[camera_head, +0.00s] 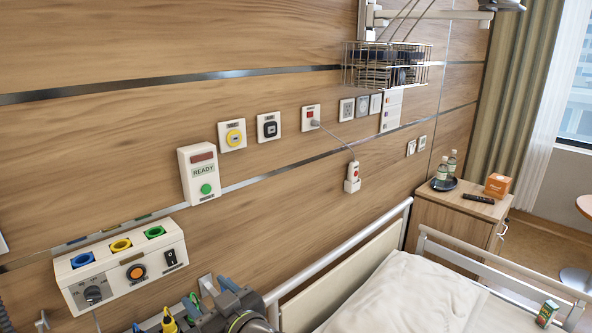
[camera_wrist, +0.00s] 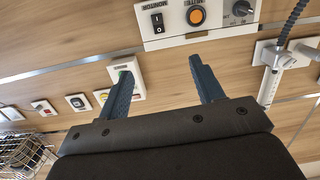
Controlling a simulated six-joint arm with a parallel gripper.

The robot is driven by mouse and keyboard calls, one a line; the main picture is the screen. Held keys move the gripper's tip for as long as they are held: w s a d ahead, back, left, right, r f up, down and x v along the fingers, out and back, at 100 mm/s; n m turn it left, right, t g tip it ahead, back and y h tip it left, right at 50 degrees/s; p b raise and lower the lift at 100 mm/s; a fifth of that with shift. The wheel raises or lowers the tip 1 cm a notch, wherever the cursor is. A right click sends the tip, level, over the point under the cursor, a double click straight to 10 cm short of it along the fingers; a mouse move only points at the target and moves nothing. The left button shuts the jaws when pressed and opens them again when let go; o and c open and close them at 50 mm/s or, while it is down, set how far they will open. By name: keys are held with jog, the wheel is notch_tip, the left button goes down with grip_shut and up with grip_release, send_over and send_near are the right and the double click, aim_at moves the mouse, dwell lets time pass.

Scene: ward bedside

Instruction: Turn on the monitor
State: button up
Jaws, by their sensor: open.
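A white wall box (camera_head: 82,278) at the lower left carries a black rocker switch (camera_head: 171,258), an orange round button (camera_head: 136,272) and a dark knob (camera_head: 93,294). In the wrist view, the rocker switch (camera_wrist: 158,22) has a MONITOR label beside it and sits at the top, beyond my fingertips. Whether it is on or off I cannot tell. My gripper (camera_wrist: 160,66) is open and empty, its two blue-grey fingers apart and pointing toward the wall box, with wood panelling between them. In the head view dark arm parts show at the bottom, below the box.
A white READY box with a green button (camera_head: 207,189) is right of the wall box. Sockets and a hanging red-and-white handset (camera_head: 352,177) are farther right. A bed (camera_head: 395,295) with rails stands at the lower right, by a bedside cabinet (camera_head: 455,219). A grey hose (camera_wrist: 290,22) is right in the wrist view.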

jog(key=w+n+g+y, duration=0.1)
jog(key=w+n, duration=0.1)
jog(key=n, duration=0.1)
jog(key=w+a+r+n+g+y, duration=0.1)
jog(key=w+n, duration=0.1)
jog(key=n, duration=0.2)
jog(key=w+n+g+y, duration=0.1)
jog(key=w+n+g, duration=0.1)
jog(key=n, duration=0.2)
jog(key=shift+a+r, duration=0.15)
jog(key=shift+a, duration=0.25)
grip_shut()
jog(key=w+d+f+n+g+y, duration=0.2)
jog(key=w+d+f+n+g, duration=0.2)
jog(key=n, duration=1)
jog(key=shift+d+g, duration=0.2)
jog(key=shift+g, duration=1.6)
